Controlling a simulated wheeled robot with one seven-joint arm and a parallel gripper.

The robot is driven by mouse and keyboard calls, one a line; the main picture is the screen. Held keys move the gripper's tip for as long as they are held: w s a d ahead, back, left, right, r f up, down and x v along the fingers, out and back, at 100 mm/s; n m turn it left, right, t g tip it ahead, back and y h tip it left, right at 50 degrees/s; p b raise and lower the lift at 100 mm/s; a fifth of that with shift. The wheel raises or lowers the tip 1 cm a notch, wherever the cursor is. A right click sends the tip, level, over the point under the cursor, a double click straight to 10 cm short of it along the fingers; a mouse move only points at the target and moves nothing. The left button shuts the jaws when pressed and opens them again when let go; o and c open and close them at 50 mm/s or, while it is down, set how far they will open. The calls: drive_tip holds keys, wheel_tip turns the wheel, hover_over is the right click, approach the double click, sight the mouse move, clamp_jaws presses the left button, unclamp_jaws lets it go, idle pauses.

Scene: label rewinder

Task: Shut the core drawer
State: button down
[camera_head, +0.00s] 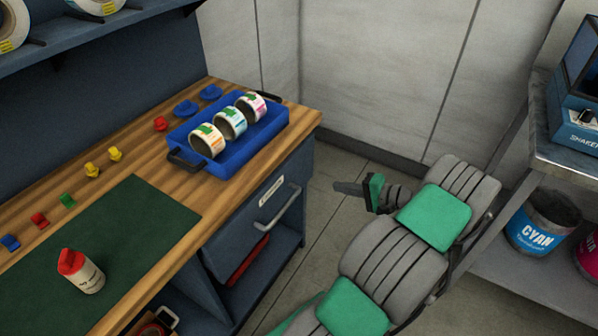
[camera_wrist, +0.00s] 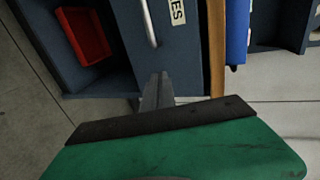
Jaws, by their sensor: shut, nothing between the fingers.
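The core drawer (camera_head: 262,215) sits under the right end of the wooden bench. Its dark blue front has a white label (camera_head: 271,190) and a light bar handle (camera_head: 278,210). No drawer interior shows, and I cannot tell whether it is fully flush. My gripper (camera_head: 350,188) is to the right of the drawer, apart from it in the head view. In the wrist view the drawer front (camera_wrist: 180,55) and handle (camera_wrist: 151,22) lie ahead of my shut, empty fingers (camera_wrist: 158,82). Whether the fingertips touch the front cannot be told.
A blue tray (camera_head: 230,158) with label rolls stands on the bench top (camera_head: 150,165). A red bin (camera_head: 247,262) is on the shelf below the drawer. A rack with a cyan ink can (camera_head: 542,228) stands at the right. Floor between bench and arm is clear.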

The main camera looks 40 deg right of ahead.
sight(295, 175)
drive_tip(key=x, duration=0.9)
drive_tip(key=r+x, duration=0.1)
drive_tip(key=x, duration=0.3)
drive_tip(key=shift+w+a, duration=0.1)
drive_tip(key=shift+w, duration=0.4)
drive_tip(key=shift+w, duration=0.1)
